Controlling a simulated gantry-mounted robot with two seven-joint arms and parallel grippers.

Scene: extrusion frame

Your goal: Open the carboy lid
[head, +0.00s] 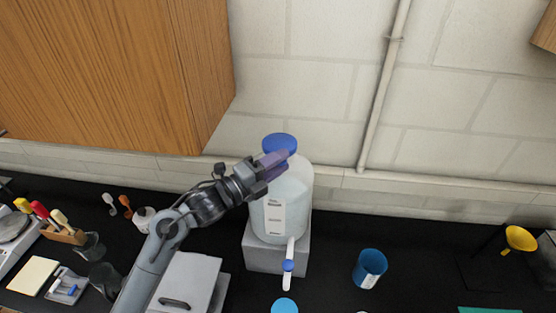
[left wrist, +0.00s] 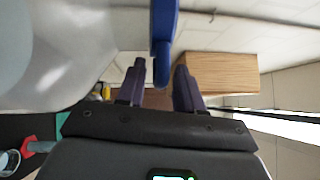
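The carboy (head: 290,192) is a translucent whitish jug with a white label and a spout, standing on a grey block. Its blue lid (head: 279,142) sits on top. My left gripper (head: 274,159) is at the front left of the lid and hides part of its lower edge. In the left wrist view the lid (left wrist: 164,30) is seen edge-on, its end reaching between the two dark fingers (left wrist: 160,75). The fingers are apart, with a gap on the left side of the blue edge. The carboy body (left wrist: 95,60) fills the upper left there. My right gripper is not in view.
A wooden cabinet (head: 110,65) hangs at the upper left, near my left arm. A blue cup (head: 370,268) stands right of the carboy. A grey box (head: 185,284) and a rack of coloured-handled tools (head: 65,234) are at the left. The dark counter right of the cup is mostly clear.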

